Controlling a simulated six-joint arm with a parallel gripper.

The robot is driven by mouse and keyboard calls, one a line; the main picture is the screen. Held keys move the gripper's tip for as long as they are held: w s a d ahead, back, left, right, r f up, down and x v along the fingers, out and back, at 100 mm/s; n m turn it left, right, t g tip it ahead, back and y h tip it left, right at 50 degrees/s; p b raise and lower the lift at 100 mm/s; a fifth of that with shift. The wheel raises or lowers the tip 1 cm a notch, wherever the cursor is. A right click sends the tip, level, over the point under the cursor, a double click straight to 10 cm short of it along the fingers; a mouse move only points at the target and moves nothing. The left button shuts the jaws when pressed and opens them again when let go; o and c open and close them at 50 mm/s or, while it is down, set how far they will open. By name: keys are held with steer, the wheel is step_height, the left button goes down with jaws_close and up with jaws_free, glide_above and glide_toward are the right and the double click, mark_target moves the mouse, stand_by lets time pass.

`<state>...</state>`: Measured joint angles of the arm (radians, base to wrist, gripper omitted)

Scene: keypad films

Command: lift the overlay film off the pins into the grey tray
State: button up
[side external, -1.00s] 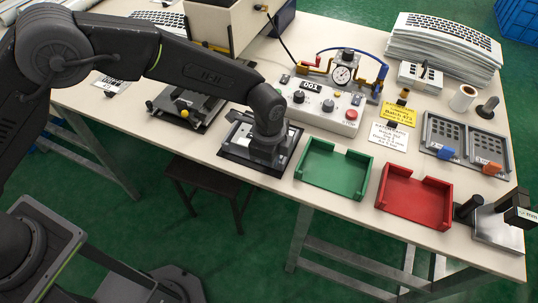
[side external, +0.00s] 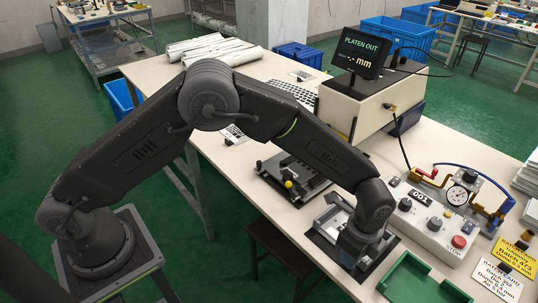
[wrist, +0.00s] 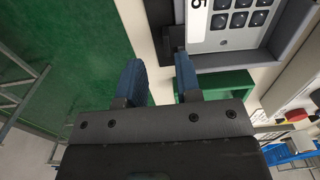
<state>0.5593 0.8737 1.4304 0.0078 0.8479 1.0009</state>
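My gripper (side external: 358,250) points down over the right part of a light grey frame on a dark base (side external: 322,240), on the bench's near side. A pale panel with grey keys (wrist: 235,22), seemingly the keypad film, lies within a dark grey surround (wrist: 290,30), ahead and right of the fingers. A white label reading 5 is at its left edge. I cannot make out pins. Which grey piece is the grey tray is unclear, and my wrist hides part of the frame.
A green tray (side external: 408,280) stands close right of my gripper. A control box (side external: 435,215) with a dial gauge is behind it. A dark fixture (side external: 292,180) with a yellow knob is to the left. A screen (side external: 362,52) reads PLATEN OUT.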

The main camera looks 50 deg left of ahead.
step_height(320, 180, up, 11)
steer(key=s+a+n, duration=0.1)
steer(key=a+n, duration=1.4)
steer(key=a, duration=1.3)
steer(key=shift+s+n, duration=0.2)
steer(key=shift+n, duration=0.1)
steer(key=s+r+n+t, duration=0.1)
steer(key=s+r+t, duration=0.1)
steer(key=s+r, duration=0.5)
steer(key=s+d+r+n+t, duration=0.1)
steer(key=s+r+t, duration=0.2)
steer(key=s+r, duration=0.4)
steer(key=s, duration=0.5)
steer(key=shift+s+d+r+t, duration=0.2)
steer(key=shift+s+t, duration=0.1)
steer(key=shift+s, duration=0.05)
